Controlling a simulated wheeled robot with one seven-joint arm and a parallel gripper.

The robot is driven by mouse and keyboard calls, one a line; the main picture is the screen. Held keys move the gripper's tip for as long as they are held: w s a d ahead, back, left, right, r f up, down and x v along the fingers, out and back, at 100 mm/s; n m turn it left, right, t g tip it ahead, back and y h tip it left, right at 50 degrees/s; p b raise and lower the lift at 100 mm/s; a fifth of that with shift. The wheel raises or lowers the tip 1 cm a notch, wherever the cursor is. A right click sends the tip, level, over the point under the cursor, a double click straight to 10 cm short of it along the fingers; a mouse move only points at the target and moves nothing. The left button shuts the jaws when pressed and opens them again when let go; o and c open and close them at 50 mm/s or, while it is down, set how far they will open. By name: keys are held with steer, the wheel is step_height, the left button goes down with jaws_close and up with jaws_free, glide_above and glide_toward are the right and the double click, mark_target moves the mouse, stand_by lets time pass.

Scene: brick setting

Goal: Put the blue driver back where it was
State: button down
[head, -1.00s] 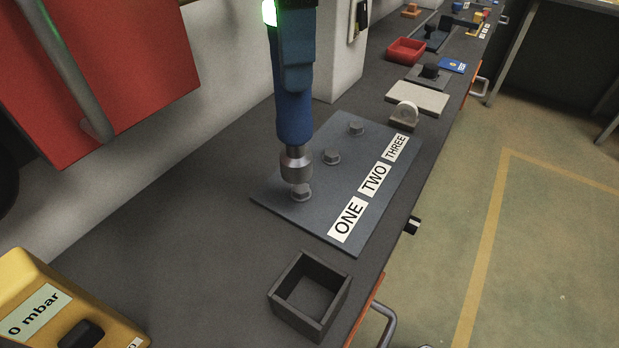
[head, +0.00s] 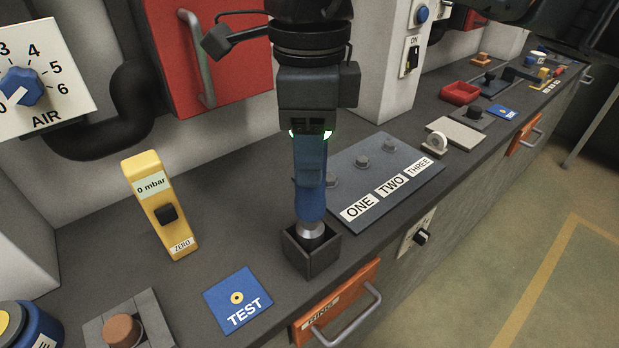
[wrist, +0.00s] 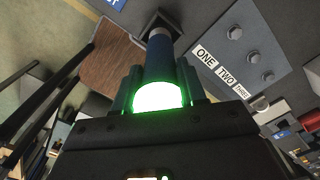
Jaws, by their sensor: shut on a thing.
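The blue driver (head: 311,185) hangs upright in my gripper (head: 311,135) in the head view. Its silver nose (head: 312,231) is at the opening of the small dark square holder (head: 313,262). The tip is hidden by the holder walls, so I cannot tell how deep it sits. My gripper is shut on the driver's upper end. In the wrist view the driver (wrist: 160,62) points away toward the dark holder (wrist: 160,18), with a bright green glow near the gripper.
A grey plate (head: 400,175) with bolts labelled ONE, TWO, THREE lies right of the holder. A yellow meter (head: 150,185) and a blue TEST pad (head: 228,285) lie to the left. An orange drawer (head: 338,303) is at the bench front.

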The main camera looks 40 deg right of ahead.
steer(key=shift+f, duration=2.2)
steer(key=c, duration=0.6)
jaws_free()
steer(key=shift+c, duration=0.2)
steer(key=shift+r, duration=0.2)
step_height(320, 180, up, 12)
